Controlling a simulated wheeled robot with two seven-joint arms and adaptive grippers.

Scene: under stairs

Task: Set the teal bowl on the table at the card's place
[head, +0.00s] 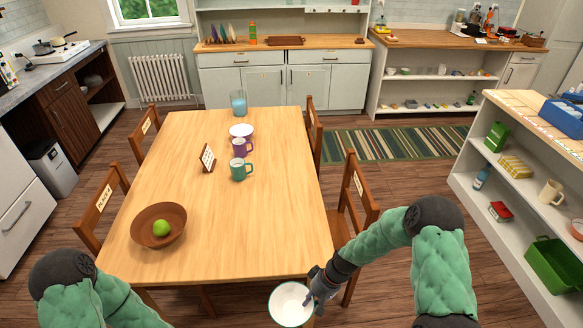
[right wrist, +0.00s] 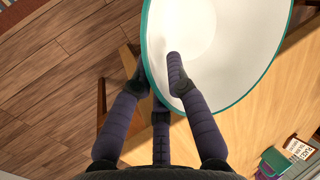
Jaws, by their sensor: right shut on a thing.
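The teal bowl (head: 291,306) has a white inside and a teal rim, and hangs in the air at the near edge of the wooden table (head: 255,225). My right gripper (head: 316,290) is shut on its rim; in the right wrist view one finger lies inside the bowl (right wrist: 220,60) and others outside. The card (head: 207,158) stands folded on the table, left of the mugs, with writing too small to read in the head view. It also shows in the right wrist view (right wrist: 299,148). My left arm enters at lower left; its gripper is out of frame.
On the table are a brown bowl with a green apple (head: 161,228), a teal mug (head: 240,169), a purple mug (head: 241,146), a white bowl (head: 241,130) and a blue glass (head: 238,103). Labelled chairs (head: 362,184) flank it. The table's right-centre and near part are clear.

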